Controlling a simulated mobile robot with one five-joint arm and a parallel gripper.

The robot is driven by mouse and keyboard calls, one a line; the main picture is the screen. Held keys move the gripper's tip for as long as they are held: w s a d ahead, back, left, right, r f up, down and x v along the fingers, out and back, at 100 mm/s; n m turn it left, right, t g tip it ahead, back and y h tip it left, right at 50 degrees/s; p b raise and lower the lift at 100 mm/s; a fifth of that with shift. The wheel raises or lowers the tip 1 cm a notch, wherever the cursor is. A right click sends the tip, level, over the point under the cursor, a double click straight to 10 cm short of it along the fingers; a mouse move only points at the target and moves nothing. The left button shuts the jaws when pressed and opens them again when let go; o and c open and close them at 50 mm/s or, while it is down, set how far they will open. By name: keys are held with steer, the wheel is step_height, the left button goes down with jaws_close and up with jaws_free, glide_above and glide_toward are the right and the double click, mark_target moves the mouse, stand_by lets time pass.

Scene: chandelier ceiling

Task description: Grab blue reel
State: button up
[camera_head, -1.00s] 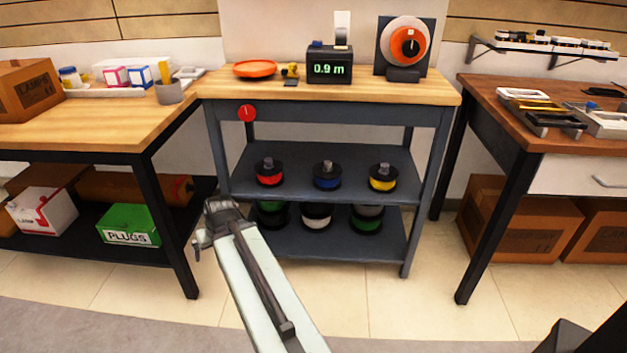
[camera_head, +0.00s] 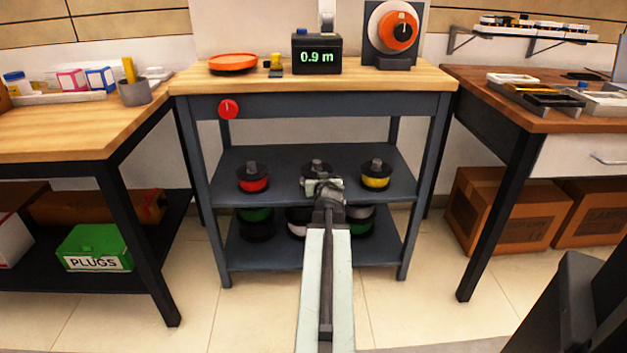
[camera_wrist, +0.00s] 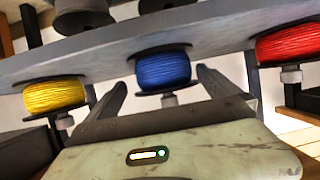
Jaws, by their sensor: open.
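The blue reel (camera_wrist: 163,70) shows in the wrist view, where the picture is upside down, between the two fingers of my gripper (camera_wrist: 162,88). My gripper is open, with nothing held. In the head view, my gripper (camera_head: 322,184) is in front of the middle of the upper shelf and hides most of the blue reel; only its dark top (camera_head: 316,165) shows. A red reel (camera_head: 254,182) stands to the left of it and a yellow reel (camera_head: 375,180) to the right.
The reels stand on the upper dark shelf (camera_head: 285,160) under a wooden bench top (camera_head: 400,82). More reels (camera_head: 256,225) sit on the shelf below. Table legs stand left (camera_head: 135,245) and right (camera_head: 495,220). The floor (camera_head: 240,310) in front is clear.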

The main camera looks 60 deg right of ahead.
steer(key=shift+w+d+f, duration=0.2)
steer(key=shift+w+d, duration=0.05)
steer(key=shift+w, duration=0.15)
steer(key=b+x, duration=0.1)
steer(key=x, duration=0.4)
steer(key=shift+w+a+b, duration=0.15)
steer(key=shift+b, duration=0.25)
steer(key=shift+a+r, duration=0.1)
steer(key=shift+r, duration=0.05)
steer(key=c, duration=1.8)
steer(key=shift+r, duration=0.15)
